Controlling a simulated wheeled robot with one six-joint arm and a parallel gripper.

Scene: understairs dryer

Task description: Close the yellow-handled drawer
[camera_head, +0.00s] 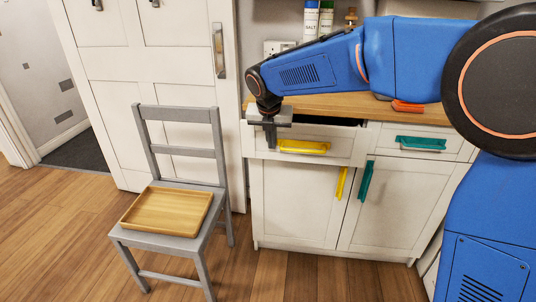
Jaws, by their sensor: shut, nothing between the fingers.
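The yellow-handled drawer (345,148) is the upper left drawer of a white cabinet. It stands partly open, with a dark gap showing above its front. Its yellow handle (303,147) runs along the middle of the front. My gripper (270,145) is shut and empty, pointing down at the left part of the drawer front, left of the handle. It overlaps the front in the picture; I cannot tell whether it touches.
A teal-handled drawer (423,144) to the right looks shut. Below are two doors, one with a yellow handle (341,183), one with a teal handle (366,181). A grey chair (190,115) with a wooden tray (129,219) stands at the left. Bottles (310,20) stand behind the wooden worktop (325,104).

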